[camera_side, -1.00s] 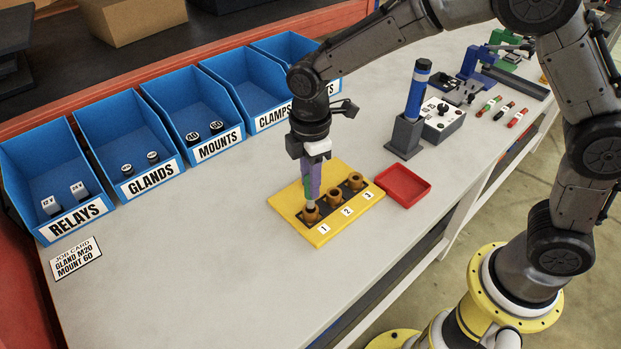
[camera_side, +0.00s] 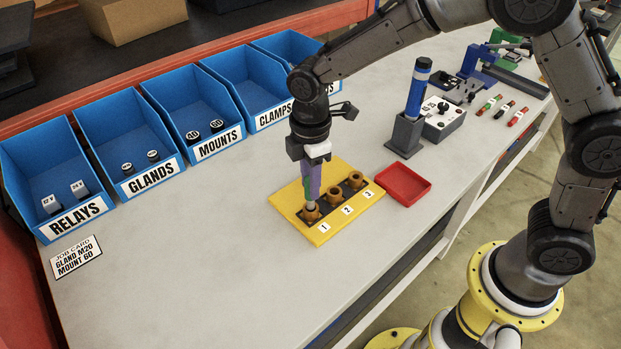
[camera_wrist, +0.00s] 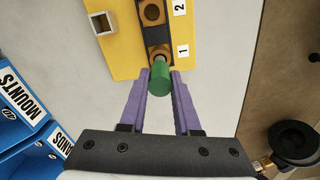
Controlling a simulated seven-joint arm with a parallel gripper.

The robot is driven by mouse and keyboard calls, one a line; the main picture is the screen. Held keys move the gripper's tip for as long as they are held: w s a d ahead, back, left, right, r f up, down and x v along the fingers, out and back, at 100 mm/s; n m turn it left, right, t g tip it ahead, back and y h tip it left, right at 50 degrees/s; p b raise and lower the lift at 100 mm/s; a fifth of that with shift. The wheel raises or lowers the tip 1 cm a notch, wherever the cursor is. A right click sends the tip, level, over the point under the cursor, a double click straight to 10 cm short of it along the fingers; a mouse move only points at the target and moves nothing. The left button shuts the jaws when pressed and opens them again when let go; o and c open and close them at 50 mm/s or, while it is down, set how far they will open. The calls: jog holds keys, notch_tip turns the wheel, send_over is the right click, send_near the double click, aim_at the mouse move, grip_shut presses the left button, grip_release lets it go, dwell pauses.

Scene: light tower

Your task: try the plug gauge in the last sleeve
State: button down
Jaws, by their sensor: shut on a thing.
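My gripper (camera_side: 313,187) has purple fingers and is shut on the plug gauge, pointing down over the sleeve by label 1. The gauge's green handle (camera_wrist: 160,82) sits between the fingertips in the wrist view, with a grey pin beyond it. The pin meets the mouth of the brown sleeve 1 (camera_side: 311,216); how deep it is inside I cannot tell. Sleeve 2 (camera_side: 334,197) and sleeve 3 (camera_side: 355,181) stand empty of the gauge in the same dark strip on the yellow block (camera_side: 318,237).
A red tray (camera_side: 403,202) lies right of the block. A grey stand (camera_side: 405,138) with a blue cylinder (camera_side: 417,92) and a grey box (camera_side: 443,120) stand behind it. Blue bins (camera_side: 128,140) line the back left.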

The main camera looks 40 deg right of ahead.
jog(key=shift+f, duration=1)
dwell(0.6)
jog(key=shift+r, duration=0.45)
dwell(0.6)
jog(key=shift+r, duration=0.35)
jog(key=shift+r, duration=1)
jog(key=shift+r, duration=0.65)
